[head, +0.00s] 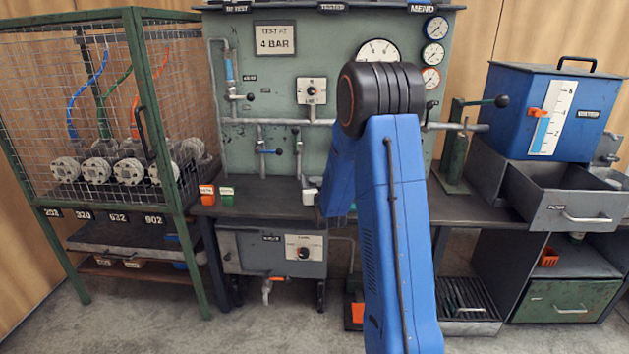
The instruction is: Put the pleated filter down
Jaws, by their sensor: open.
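I cannot make out the pleated filter in the head view. My blue arm (395,235) stands in front of the bench, and its black elbow (380,97) covers part of the gauge panel. My forearm (340,175) slopes down behind the upper link towards the bench top. My gripper and its jaws are hidden behind the arm.
The dark bench (270,203) carries an orange cup (207,194) and a green cup (227,196). A mesh cage (100,100) with flanged parts stands left. At right are a blue tank (545,110) and an open grey drawer (570,198). A grey box (270,252) sits below the bench.

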